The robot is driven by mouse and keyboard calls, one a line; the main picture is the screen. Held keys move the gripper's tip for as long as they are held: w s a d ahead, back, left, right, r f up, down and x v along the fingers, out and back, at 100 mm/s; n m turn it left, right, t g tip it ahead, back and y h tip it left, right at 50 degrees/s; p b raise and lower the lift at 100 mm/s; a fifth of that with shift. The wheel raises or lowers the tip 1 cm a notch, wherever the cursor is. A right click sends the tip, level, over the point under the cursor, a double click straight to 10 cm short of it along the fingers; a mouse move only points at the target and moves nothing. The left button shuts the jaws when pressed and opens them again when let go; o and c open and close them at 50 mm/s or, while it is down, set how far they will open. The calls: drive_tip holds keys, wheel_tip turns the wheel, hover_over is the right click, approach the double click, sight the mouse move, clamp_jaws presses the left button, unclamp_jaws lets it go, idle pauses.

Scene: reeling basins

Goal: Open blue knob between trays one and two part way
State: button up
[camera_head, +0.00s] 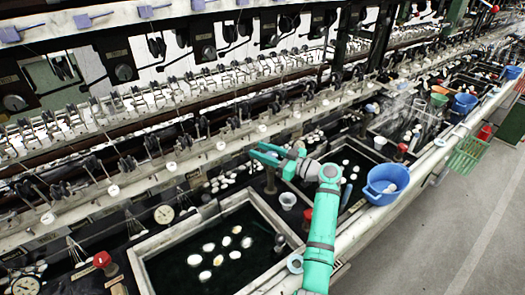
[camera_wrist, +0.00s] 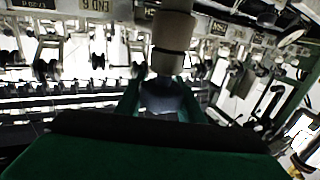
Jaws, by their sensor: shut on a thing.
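My green gripper (camera_head: 268,154) reaches over the dark strip between the near tray (camera_head: 190,221) and the tray behind the arm to its right. In the wrist view its two fingers (camera_wrist: 163,98) close from both sides on a dark blue knob (camera_wrist: 163,94). A grey-brown cylinder with a dark band (camera_wrist: 172,42) stands in line above the knob there. In the head view the fingers hide the knob, and a dark post (camera_head: 270,181) shows below them. How far the knob is turned cannot be told.
White cocoons (camera_head: 208,247) float in the near tray. A blue basin (camera_head: 384,185) stands on the ledge right of my arm. Red knobs (camera_head: 102,260) stand along the trays. A machine frame with a row of spindles (camera_head: 140,105) runs behind.

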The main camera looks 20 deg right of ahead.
sight(277, 157)
drive_tip(key=shift+s+a+n+g+y, duration=0.1)
drive_tip(key=shift+a+n+g+y, duration=0.05)
drive_tip(key=shift+n+g+y, duration=0.2)
drive_tip(key=o, duration=1.1)
drive_tip(key=shift+c, duration=0.2)
drive_tip(key=v, duration=1)
drive_tip(key=shift+s+d, duration=0.2)
